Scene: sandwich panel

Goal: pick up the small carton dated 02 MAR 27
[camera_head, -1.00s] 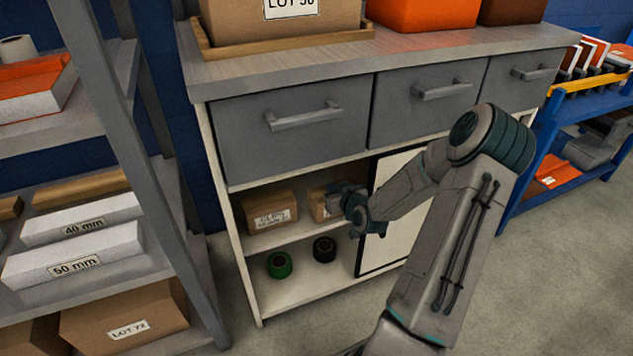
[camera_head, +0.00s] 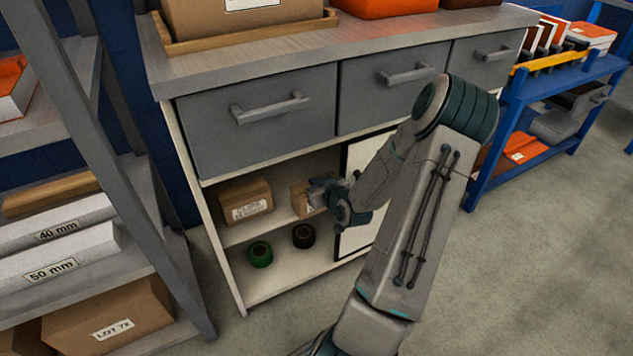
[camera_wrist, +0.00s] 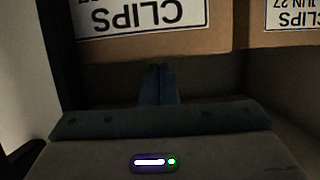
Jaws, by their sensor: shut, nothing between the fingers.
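Two small brown cartons stand side by side in the cabinet's open bay. The left carton (camera_head: 246,203) has a white label too small to read in the head view. My gripper (camera_head: 318,192) is in front of the right carton (camera_head: 300,198) and partly hides it. In the wrist view the labels appear upside down. The nearer carton (camera_wrist: 160,42) reads CLIPS, with its date mostly cut off. The other carton (camera_wrist: 280,40) reads CLIPS and a date ending JUN 27. My gripper's fingers (camera_wrist: 160,70) are shut and empty, pointing at the nearer carton's lower face.
A green roll (camera_head: 260,254) and a dark roll (camera_head: 303,236) sit on the shelf below. A white panel with a dark edge (camera_head: 358,160) bounds the bay on the right. Grey drawers (camera_head: 262,108) are above. A grey rack (camera_head: 125,130) stands at left.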

